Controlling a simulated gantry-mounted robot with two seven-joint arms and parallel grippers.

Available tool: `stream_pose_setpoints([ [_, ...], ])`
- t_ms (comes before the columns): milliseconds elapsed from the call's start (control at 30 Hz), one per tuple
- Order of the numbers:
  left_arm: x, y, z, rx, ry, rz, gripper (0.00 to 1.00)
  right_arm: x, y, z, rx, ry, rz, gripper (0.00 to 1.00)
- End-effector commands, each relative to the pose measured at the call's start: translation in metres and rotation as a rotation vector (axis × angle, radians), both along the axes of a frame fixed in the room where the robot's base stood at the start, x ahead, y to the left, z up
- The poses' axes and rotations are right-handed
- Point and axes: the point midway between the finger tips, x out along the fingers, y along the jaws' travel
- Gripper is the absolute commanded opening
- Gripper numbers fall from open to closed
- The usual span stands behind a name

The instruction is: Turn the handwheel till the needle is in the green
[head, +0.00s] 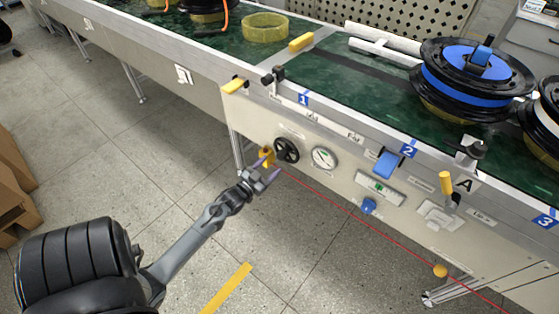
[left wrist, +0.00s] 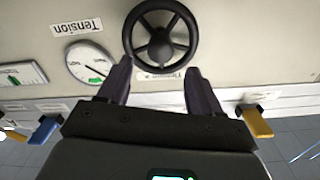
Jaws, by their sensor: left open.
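The black spoked handwheel (head: 286,150) is on the pale front panel of the bench. In the left wrist view it (left wrist: 160,42) shows just beyond the fingertips. The round white gauge (head: 324,157) is right of the wheel in the head view; in the left wrist view the gauge (left wrist: 90,62) is left of it and partly behind a finger. It has a green patch and a dark needle, but whether the needle lies in the green is too small to tell. My left gripper (head: 268,170) is open and empty, its fingers (left wrist: 158,72) pointing at the wheel's near rim. My right gripper is out of view.
A blue knob (head: 368,206), a blue switch (head: 388,164) and a yellow handle (head: 446,183) are further right. A red line crosses below. The floor in front is open.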

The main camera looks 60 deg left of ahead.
Motion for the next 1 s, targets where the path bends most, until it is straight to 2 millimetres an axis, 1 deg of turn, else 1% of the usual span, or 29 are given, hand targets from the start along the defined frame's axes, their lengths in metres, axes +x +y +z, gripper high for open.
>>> stream_pose_setpoints([
  [33,0.009,0.003,-0.003,0.001,-0.004,-0.001,0.65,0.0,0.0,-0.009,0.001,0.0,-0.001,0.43],
  [200,0.034,0.012,-0.003,0.001,-0.003,-0.001,0.65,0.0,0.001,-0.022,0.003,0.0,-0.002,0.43],
  [400,0.054,0.019,-0.002,0.001,-0.002,-0.001,0.65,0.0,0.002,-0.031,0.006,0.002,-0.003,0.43],
  [600,0.06,0.021,-0.001,0.0,0.0,-0.001,0.65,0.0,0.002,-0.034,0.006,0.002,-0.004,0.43],
  [833,0.061,0.021,0.0,0.0,0.0,-0.001,0.65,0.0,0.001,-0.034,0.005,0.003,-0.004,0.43],
  [867,0.061,0.021,0.0,0.0,0.0,-0.001,0.63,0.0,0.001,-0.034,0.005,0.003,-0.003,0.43],
  [1000,0.06,0.021,0.0,0.0,0.0,-0.001,0.42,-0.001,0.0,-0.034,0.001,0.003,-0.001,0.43],
])
